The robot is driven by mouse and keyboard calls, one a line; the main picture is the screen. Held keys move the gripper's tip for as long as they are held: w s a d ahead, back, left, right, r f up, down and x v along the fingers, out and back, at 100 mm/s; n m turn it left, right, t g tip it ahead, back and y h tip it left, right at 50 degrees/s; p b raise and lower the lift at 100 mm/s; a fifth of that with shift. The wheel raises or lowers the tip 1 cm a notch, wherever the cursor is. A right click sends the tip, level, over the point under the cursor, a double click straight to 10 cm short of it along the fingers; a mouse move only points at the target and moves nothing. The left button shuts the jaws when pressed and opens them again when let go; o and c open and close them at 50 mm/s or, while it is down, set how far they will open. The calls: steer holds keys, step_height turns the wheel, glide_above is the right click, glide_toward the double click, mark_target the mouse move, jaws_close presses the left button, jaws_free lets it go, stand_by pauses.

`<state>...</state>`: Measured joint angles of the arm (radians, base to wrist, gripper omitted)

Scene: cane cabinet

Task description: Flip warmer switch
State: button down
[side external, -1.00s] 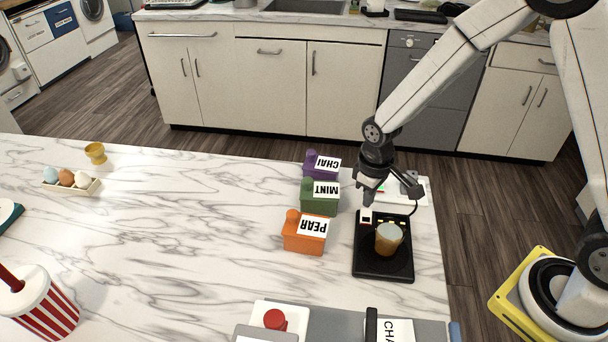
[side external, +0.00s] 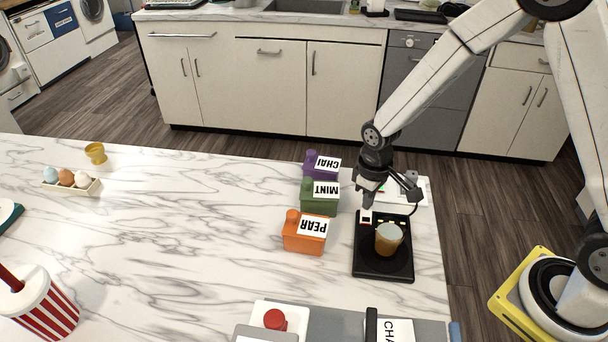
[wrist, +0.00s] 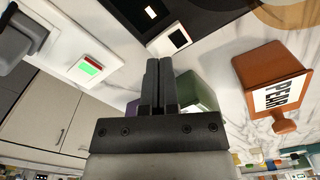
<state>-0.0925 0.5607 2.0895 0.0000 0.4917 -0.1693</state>
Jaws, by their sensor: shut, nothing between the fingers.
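The black warmer (side external: 383,263) lies on the marble counter with an amber cup (side external: 388,240) on it. A small white switch piece with a dark centre (side external: 366,216) sits at its back left corner. This piece also shows in the wrist view (wrist: 172,41), just beyond my fingertips. My gripper (side external: 368,204) points down, shut and empty, right above or behind that piece. Its two fingers are together in the wrist view (wrist: 159,64). I cannot tell whether the tips touch the switch.
Orange PEAR (side external: 300,242), green MINT (side external: 318,206) and purple CHAI (side external: 312,170) boxes stand left of the warmer. A white panel with a red and green light (wrist: 90,67) lies behind it. The counter's right edge is close. Free counter lies farther left.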

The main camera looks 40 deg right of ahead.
steer(key=shift+f, duration=0.8)
stand_by(0.8)
steer(key=shift+r, duration=3.5)
steer(key=s+d+r+m+t, duration=0.2)
steer(key=s+d+r+m, duration=0.1)
steer(key=s, duration=0.6)
steer(key=shift+s+d+t, duration=0.25)
steer(key=shift+s+t, duration=0.05)
steer(key=shift+s, duration=0.05)
